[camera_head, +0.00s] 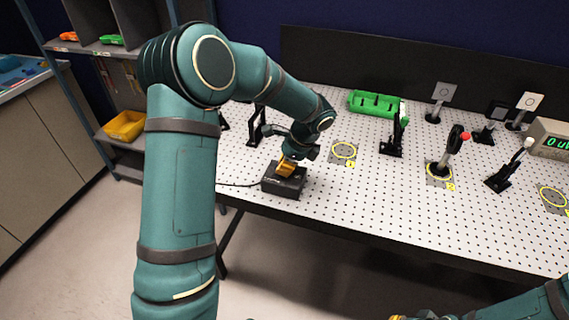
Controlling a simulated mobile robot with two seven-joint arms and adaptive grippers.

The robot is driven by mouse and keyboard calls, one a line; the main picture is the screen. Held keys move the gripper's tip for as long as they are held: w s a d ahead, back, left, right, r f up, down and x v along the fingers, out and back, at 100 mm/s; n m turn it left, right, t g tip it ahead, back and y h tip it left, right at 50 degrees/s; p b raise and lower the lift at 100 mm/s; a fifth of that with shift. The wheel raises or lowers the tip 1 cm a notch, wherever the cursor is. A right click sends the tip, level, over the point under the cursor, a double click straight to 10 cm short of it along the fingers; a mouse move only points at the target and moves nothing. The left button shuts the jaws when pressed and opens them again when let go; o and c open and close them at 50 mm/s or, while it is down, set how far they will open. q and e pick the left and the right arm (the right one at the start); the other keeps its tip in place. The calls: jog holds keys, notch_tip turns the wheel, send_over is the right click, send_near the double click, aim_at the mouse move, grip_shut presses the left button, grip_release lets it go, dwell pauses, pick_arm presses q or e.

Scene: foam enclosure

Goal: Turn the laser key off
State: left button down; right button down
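A small black box (284,187), which appears to be the laser unit, sits near the front left edge of the perforated white table (400,215). My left gripper (286,168) points down onto the top of this box, with its yellow fingers at or just above it. The key itself is hidden or too small to make out. I cannot tell whether the fingers are open or shut. My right gripper (410,317) shows only in part at the bottom edge, low in front of the table, and its fingers are cut off.
A cable runs left from the box. Black posts and mounts, one with a red top (465,136), stand across the table. A green tray (374,103) lies at the back, and a meter (551,138) stands at the right. Shelves with a yellow bin (125,126) are at the left.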

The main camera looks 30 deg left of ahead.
pick_arm(q)
jog(key=n+p, duration=0.1)
jog(key=n, duration=0.1)
jog(key=n+g+p, duration=0.1)
jog(key=n, duration=0.1)
jog(key=shift+g+h, duration=0.3)
jog(key=shift+h, duration=0.1)
jog(key=n+h+p, duration=0.1)
jog(key=n, duration=0.3)
jog(key=shift+g+p, duration=0.35)
jog(key=shift+g, duration=0.05)
jog(key=n+h+p, duration=0.1)
jog(key=n+h, duration=0.1)
jog(key=n, duration=0.2)
jog(key=shift+g, duration=0.3)
jog(key=shift+f+n+h+p, duration=0.1)
jog(key=shift+n+h+p, duration=0.55)
jog(key=shift+n, duration=1.45)
jog(key=c, duration=1.1)
grip_release()
